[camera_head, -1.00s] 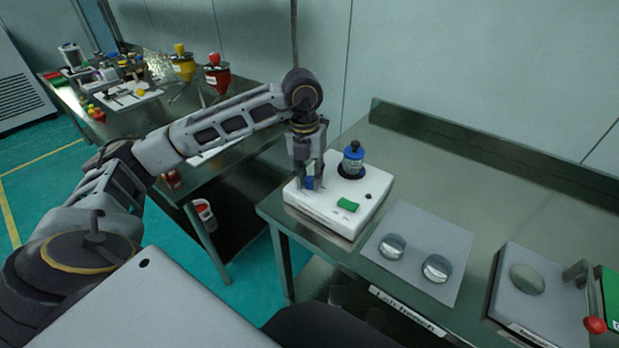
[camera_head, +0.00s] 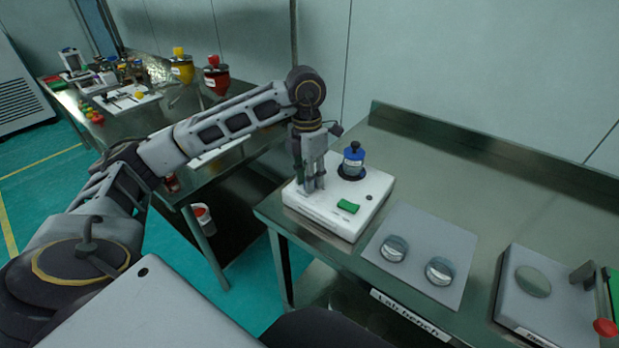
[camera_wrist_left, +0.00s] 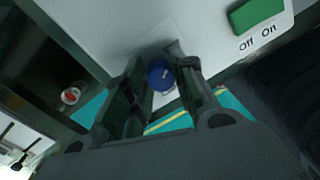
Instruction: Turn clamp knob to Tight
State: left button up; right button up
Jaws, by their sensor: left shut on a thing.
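The white vibrating sieve machine (camera_head: 336,209) stands on the near left corner of the right-hand bench. Its blue clamp knob (camera_wrist_left: 160,74) shows between my left fingers in the left wrist view. In the head view the fingers hide the knob. My left gripper (camera_head: 315,186) points down and is shut on the knob; its fingertips also show in the left wrist view (camera_wrist_left: 162,85). A blue sieve jar with a black top (camera_head: 353,160) stands upright on the machine, just right of the gripper. The knob's Tight marking cannot be read. My right gripper is not in view.
A green switch (camera_head: 348,206) marked Off and On sits on the machine's front. Right of it, a grey mat (camera_head: 425,250) holds two round metal-and-glass dishes. A balance-like device (camera_head: 540,300) stands far right. The left table (camera_head: 180,120) carries funnels and several small items.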

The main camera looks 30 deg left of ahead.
pick_arm(q)
jog(key=shift+m, duration=0.3)
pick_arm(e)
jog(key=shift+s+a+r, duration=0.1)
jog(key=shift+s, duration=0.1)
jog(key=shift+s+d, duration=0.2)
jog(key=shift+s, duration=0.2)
pick_arm(q)
jog(key=o, duration=0.9)
jog(key=shift+o, duration=0.8)
notch_tip(320, 180, up, 12)
jog(key=shift+w+a, duration=0.25)
jog(key=shift+a, duration=0.1)
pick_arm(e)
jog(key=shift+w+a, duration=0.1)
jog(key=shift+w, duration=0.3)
pick_arm(q)
jog(key=shift+r, duration=0.1)
